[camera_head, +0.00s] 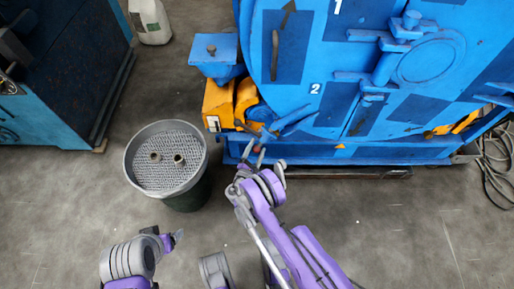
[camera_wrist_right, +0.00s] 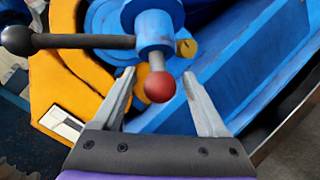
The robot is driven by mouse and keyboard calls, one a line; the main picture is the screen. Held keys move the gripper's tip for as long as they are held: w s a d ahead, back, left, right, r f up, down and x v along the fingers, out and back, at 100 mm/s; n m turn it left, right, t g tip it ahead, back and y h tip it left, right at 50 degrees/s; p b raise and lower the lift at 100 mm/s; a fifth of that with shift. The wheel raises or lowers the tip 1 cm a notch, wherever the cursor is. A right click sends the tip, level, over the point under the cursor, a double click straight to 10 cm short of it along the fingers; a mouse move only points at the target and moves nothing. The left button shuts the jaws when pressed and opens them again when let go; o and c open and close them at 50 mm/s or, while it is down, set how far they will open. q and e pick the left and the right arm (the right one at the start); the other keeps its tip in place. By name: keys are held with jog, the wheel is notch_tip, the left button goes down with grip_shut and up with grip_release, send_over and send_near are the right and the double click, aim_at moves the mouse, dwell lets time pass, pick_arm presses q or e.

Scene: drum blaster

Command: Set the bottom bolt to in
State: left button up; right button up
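In the right wrist view, a short grey rod ending in a red ball knob (camera_wrist_right: 159,87) projects from a blue cylindrical hub (camera_wrist_right: 154,30). I take this to be the bottom bolt. My right gripper (camera_wrist_right: 159,76) is open, with its two fingers on either side of the red knob and a visible gap at each side.
A dark lever with a black ball (camera_wrist_right: 18,40) extends left from the hub. A yellow housing (camera_head: 218,104) is behind my right gripper. A grey-rimmed drum (camera_head: 133,176) with a mesh top stands left. A blue cabinet (camera_head: 60,118) is farther left. Cables (camera_head: 495,165) lie at right.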

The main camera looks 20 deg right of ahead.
grip_shut()
dwell(1.2)
